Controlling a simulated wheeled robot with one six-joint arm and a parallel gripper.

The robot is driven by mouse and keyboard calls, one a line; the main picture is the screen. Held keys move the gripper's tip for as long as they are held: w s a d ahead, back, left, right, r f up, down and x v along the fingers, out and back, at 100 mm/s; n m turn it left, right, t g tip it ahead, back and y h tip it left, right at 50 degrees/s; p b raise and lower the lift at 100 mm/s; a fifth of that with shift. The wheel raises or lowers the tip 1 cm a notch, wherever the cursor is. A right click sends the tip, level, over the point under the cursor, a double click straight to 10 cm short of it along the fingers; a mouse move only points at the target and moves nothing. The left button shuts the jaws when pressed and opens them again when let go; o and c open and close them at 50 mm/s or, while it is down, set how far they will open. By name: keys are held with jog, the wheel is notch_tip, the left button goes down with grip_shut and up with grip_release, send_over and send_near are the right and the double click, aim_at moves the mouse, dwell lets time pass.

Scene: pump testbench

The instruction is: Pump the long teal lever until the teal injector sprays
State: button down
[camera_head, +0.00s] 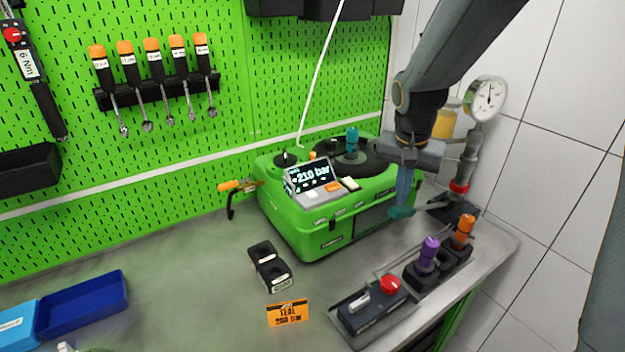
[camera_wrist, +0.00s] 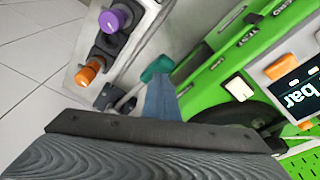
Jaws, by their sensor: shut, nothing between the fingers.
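The green pump tester (camera_head: 325,225) stands on the bench against the pegboard, and its display (camera_head: 309,176) reads 210 bar. The teal injector (camera_head: 352,140) stands upright on its dark round top; I see no spray there. The teal knob of the long lever (camera_head: 402,212) is at the tester's right end; it also shows in the wrist view (camera_wrist: 157,68), with part of a light shaft.
A gauge (camera_head: 487,99) stands behind right.

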dwell(0.4)
notch_tip(320, 180, up, 6)
jog(key=p, duration=0.4)
dwell(0.4)
